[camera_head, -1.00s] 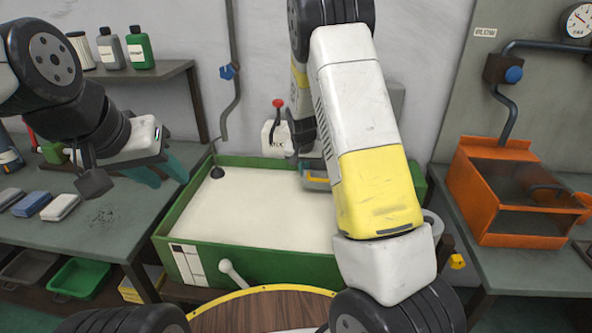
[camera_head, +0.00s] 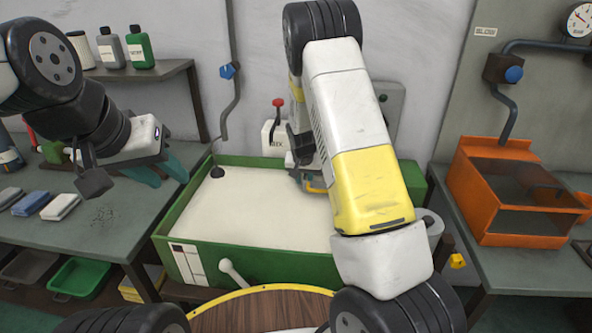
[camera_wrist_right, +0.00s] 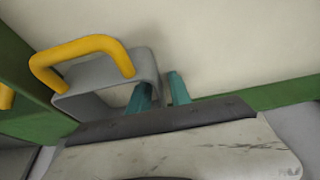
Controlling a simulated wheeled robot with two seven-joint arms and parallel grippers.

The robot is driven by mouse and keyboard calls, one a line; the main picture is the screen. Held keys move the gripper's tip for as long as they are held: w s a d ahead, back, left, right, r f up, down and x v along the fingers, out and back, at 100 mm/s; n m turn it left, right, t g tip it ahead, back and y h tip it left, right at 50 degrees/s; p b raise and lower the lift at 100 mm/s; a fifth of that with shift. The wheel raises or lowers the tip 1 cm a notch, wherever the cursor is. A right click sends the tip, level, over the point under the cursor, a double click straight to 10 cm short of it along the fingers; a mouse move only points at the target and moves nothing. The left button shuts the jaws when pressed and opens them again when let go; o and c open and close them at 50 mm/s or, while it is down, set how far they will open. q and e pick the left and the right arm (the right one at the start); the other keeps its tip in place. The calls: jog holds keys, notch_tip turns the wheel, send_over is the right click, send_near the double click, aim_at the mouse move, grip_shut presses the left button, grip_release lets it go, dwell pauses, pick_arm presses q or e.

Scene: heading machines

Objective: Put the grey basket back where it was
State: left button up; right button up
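The grey basket (camera_wrist_right: 100,92) has a yellow handle (camera_wrist_right: 80,50) and shows in the right wrist view, over the green-walled tank. In the head view only a bit of its yellow handle (camera_head: 315,188) shows beside my right arm. My right gripper (camera_wrist_right: 160,92) has its teal fingers on either side of the basket's right wall. Whether they press on the wall is unclear. My left gripper (camera_head: 160,172) hangs over the left bench, its teal fingers apart and empty.
The green tank (camera_head: 255,265) with a pale surface stands in the middle. An orange box (camera_head: 500,200) sits on the right bench. The left bench (camera_head: 110,215) carries grey and blue blocks. A red-knobbed lever (camera_head: 278,105) rises behind the tank.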

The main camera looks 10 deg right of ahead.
jog(key=v, duration=1.2)
jog(key=shift+r, duration=0.25)
jog(key=s+r+n+y, duration=0.1)
jog(key=s+r+y, duration=0.2)
jog(key=s+r, duration=1.15)
jog(key=s+r+n+t, duration=0.1)
jog(key=s+r, duration=0.3)
jog(key=s, duration=1.2)
jog(key=shift+s+a+n+t, duration=0.2)
jog(key=shift+a+n+t, duration=0.2)
jog(key=shift+n, duration=0.5)
jog(key=shift+d, duration=0.1)
